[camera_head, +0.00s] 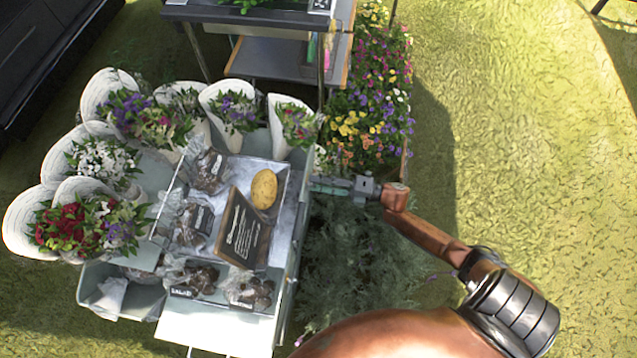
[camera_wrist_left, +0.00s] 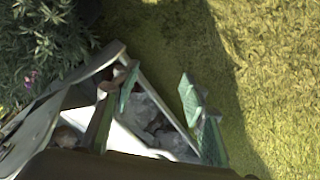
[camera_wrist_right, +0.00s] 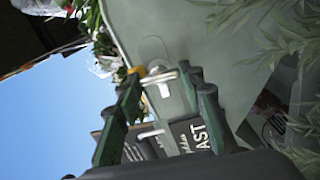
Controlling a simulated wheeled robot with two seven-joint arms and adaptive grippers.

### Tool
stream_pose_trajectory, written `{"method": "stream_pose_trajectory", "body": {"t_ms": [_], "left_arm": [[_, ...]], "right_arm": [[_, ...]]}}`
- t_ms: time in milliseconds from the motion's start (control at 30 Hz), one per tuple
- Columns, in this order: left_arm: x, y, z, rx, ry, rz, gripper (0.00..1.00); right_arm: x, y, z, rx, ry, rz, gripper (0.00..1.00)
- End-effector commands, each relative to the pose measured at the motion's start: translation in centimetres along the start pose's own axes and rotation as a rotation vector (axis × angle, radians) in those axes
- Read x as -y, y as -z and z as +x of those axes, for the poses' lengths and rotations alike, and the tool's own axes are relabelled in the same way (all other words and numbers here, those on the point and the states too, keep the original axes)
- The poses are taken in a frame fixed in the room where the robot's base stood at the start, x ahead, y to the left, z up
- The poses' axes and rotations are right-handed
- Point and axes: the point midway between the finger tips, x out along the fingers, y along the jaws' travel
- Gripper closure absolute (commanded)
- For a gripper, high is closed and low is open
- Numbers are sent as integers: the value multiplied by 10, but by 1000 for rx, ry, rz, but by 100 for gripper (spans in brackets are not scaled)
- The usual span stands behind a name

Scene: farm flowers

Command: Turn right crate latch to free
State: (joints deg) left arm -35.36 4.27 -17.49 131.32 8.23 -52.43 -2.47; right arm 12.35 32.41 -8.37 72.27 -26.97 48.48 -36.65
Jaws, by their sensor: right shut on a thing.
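The cart (camera_head: 291,258) holds a metal crate (camera_head: 285,190) with bagged goods. In the right wrist view a small silver latch (camera_wrist_right: 160,78) stands on a grey-green panel (camera_wrist_right: 215,45). My right gripper (camera_wrist_right: 160,76) has its green fingertips on either side of the latch and is shut on it. In the head view my right gripper (camera_head: 332,186) reaches the right side of the cart, where the latch is too small to make out. My left gripper (camera_wrist_left: 160,80) shows only in its wrist view, with fingers apart and nothing visibly held.
Wrapped bouquets (camera_head: 95,160) line the cart's left and back. A dark sign (camera_head: 243,232) and a potato-like item (camera_head: 264,189) are in the crate. A flower bed (camera_head: 370,110) and feathery green plants (camera_head: 350,250) lie close to my right arm. Open grass lies farther right.

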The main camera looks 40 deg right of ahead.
Motion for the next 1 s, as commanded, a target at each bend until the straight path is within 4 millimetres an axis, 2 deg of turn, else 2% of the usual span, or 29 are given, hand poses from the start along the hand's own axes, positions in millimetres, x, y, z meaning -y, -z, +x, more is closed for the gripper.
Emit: {"method": "stream_pose_trajectory", "body": {"t_ms": [300,733,767,1000], "left_arm": [[-1,1,3,-15,-3,-2,60],[-1,-3,3,-7,-2,-4,60],[-1,-3,3,-7,-2,-4,60],[-1,-3,3,-6,-2,-4,60]], "right_arm": [[1,-2,-2,6,3,-75,89],[1,-2,-2,5,3,-81,89],[1,-2,-2,5,3,-81,62],[1,-1,0,2,1,-81,46]]}}
